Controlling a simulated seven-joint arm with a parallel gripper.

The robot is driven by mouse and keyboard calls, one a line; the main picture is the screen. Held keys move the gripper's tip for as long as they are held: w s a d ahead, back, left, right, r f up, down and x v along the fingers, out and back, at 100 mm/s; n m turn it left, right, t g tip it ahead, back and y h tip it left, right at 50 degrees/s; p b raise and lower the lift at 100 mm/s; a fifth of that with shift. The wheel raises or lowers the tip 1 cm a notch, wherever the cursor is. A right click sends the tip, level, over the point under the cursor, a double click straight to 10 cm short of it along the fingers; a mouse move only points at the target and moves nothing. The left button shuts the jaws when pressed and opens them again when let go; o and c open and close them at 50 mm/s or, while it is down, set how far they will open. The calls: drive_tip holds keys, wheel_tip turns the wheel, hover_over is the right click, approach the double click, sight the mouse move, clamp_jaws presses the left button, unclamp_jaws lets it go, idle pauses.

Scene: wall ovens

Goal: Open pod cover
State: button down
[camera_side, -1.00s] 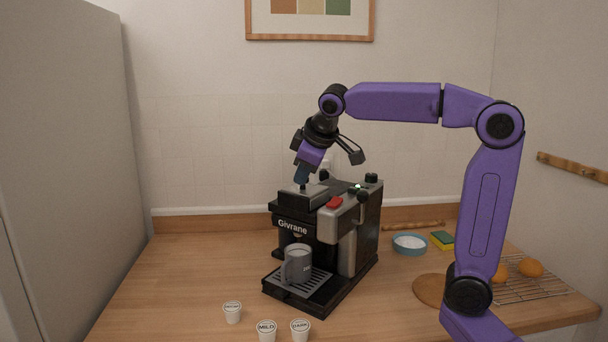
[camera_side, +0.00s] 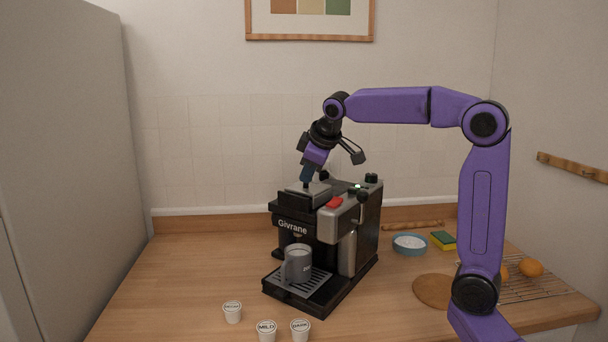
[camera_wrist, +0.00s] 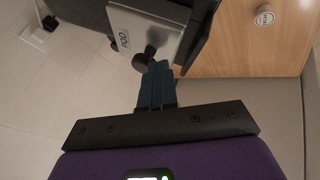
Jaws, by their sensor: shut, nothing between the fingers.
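The coffee machine (camera_side: 361,232), marked Givrane, stands on the counter. Its pod cover (camera_side: 308,196) on top looks down; in the wrist view a panel lettered POD (camera_wrist: 150,32) shows with a small dark knob (camera_wrist: 142,60) at its edge. My gripper (camera_side: 306,184) points down just above the cover. In the wrist view its closed blue fingers (camera_wrist: 157,72) are beside the knob; I cannot tell whether they touch it. Nothing is held.
A grey mug (camera_side: 298,264) stands on the drip tray (camera_side: 318,283). Several pods, such as MILD (camera_side: 266,330), stand at the front of the counter. A blue bowl (camera_side: 410,244) and a sponge (camera_side: 442,240) lie right of the machine. The counter's left side is clear.

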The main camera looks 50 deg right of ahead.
sight(321, 186)
drive_tip(key=d, duration=0.6)
drive_tip(key=shift+w, duration=0.15)
